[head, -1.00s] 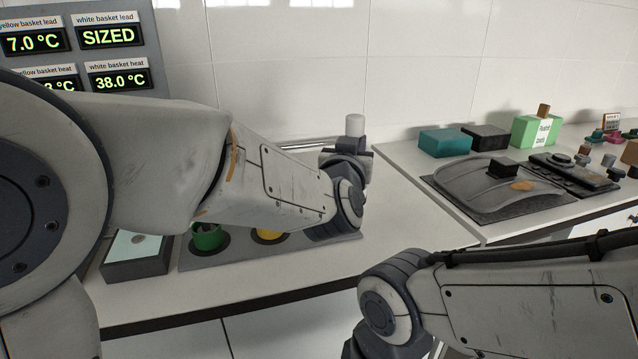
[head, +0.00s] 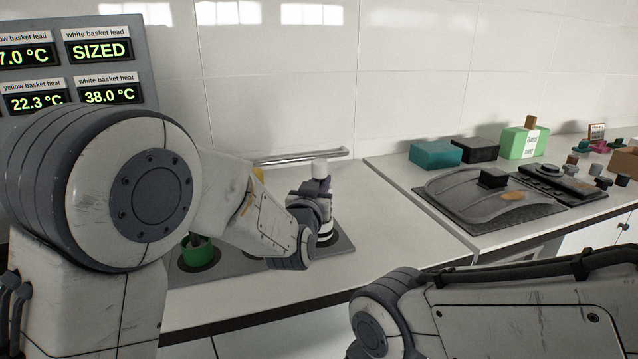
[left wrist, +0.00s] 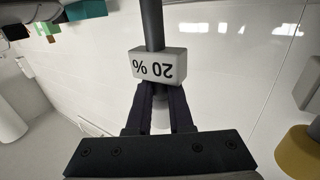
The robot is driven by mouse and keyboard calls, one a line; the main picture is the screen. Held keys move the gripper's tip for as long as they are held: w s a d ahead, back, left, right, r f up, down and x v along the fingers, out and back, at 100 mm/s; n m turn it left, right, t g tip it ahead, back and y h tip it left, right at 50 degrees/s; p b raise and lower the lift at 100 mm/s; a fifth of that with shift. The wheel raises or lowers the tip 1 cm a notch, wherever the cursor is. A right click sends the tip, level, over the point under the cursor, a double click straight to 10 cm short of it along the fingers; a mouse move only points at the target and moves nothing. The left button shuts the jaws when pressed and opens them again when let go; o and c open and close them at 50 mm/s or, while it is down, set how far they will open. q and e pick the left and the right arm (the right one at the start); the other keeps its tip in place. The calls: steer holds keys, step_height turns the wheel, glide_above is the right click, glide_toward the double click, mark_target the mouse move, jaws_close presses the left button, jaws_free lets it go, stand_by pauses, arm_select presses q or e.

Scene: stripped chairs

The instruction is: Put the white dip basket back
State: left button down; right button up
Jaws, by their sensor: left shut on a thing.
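My right gripper is out of view.
A green cup (head: 200,247) sits in the plate, left of my arm. A metal rail (head: 300,157) runs along the wall behind. A display panel (head: 103,72) reads "SIZED" for white basket lead. The counter right of the plate (head: 400,245) is clear.

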arm_select(q)
steer(key=shift+f, duration=0.15)
steer(key=c, duration=0.8)
jaws_free()
